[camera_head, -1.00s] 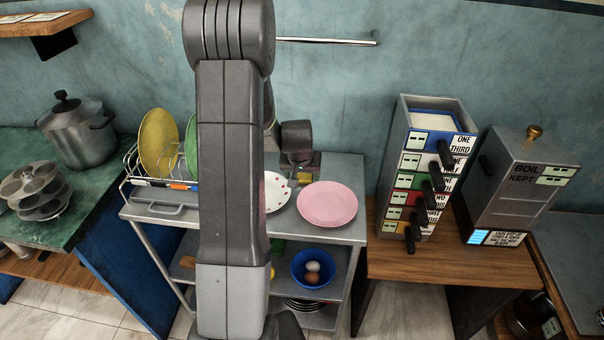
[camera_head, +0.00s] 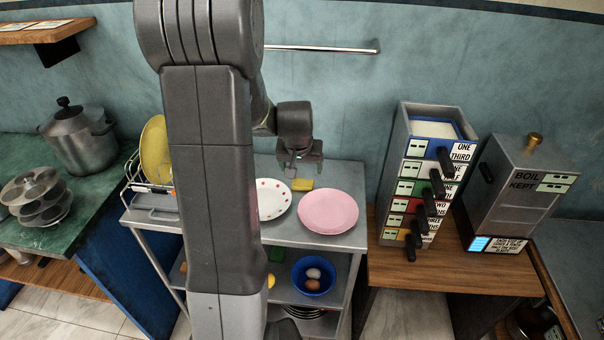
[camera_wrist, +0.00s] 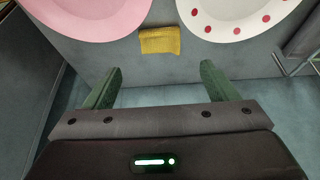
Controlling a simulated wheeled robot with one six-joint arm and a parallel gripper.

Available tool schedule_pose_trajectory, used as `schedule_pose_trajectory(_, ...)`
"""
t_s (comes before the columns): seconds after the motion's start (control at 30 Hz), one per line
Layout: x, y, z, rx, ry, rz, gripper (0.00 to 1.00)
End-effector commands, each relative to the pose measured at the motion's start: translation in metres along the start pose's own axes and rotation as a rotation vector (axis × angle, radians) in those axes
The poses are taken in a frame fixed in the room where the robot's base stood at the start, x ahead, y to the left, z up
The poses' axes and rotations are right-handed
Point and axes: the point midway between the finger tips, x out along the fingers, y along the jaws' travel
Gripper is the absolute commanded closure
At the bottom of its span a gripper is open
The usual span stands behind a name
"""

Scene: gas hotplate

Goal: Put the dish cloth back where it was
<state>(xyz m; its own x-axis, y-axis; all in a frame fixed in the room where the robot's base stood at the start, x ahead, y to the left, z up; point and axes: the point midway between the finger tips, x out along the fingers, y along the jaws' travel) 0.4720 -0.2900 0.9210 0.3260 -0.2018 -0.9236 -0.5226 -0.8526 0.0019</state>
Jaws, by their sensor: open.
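The dish cloth looks like a small folded yellow cloth (camera_head: 302,184). It lies on the grey cart top, behind the gap between the pink plate and the spotted plate. In the wrist view the cloth (camera_wrist: 160,40) lies between the two plates, ahead of my fingertips and apart from them. My gripper (camera_wrist: 158,72) is open with nothing between its two green fingers. In the head view my gripper (camera_head: 300,160) hangs just behind the cloth, near the back edge of the cart top. A bare metal rail (camera_head: 320,48) is fixed to the wall above.
The pink plate (camera_head: 331,211) and the spotted white plate (camera_head: 273,199) lie on the cart. A dish rack (camera_head: 150,188) with a yellow plate (camera_head: 155,150) stands at left. A tall drawer unit (camera_head: 425,175) stands right. A blue bowl with eggs (camera_head: 313,288) sits below.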

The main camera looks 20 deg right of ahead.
Motion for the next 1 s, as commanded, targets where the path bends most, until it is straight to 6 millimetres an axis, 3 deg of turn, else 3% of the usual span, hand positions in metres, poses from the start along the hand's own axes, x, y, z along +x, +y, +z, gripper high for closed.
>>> schedule_pose_trajectory(0.1, -0.016, 0.000, -0.001, 0.000, 0.002, 0.000, 0.20)
schedule_pose_trajectory(0.3, -0.028, 0.000, 0.000, 0.000, 0.000, 0.000, 0.20)
schedule_pose_trajectory(1.0, -0.029, 0.000, 0.000, 0.000, -0.001, 0.000, 0.20)
